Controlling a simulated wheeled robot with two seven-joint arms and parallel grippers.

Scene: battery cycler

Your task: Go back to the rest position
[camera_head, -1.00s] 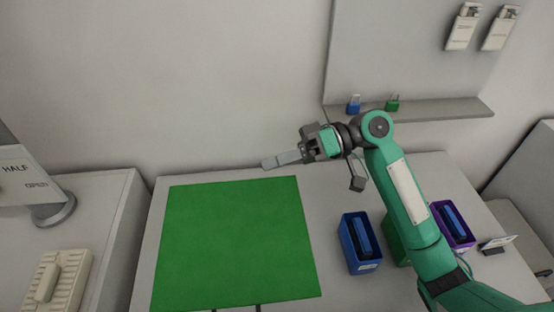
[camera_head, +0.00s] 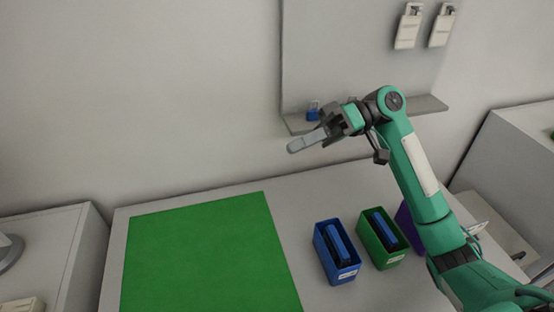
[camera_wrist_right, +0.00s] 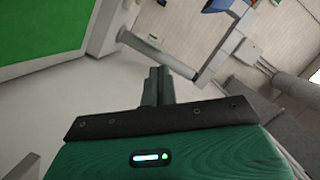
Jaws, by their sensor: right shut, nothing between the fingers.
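My right gripper (camera_head: 305,143) is shut and empty. It is raised above the back of the table, in front of the wall board, and points left. In the right wrist view its closed fingers (camera_wrist_right: 158,85) show with nothing between them. My right arm comes in from the lower right and hides part of the table's right side. My left gripper is not in view.
A green mat (camera_head: 205,255) covers the table's left part. A blue bin (camera_head: 337,273), a green bin (camera_head: 392,261) and a partly hidden purple bin (camera_head: 404,216) stand on the right. A small shelf (camera_head: 425,106) holds a blue padlock (camera_head: 313,113). Two pale devices hang above.

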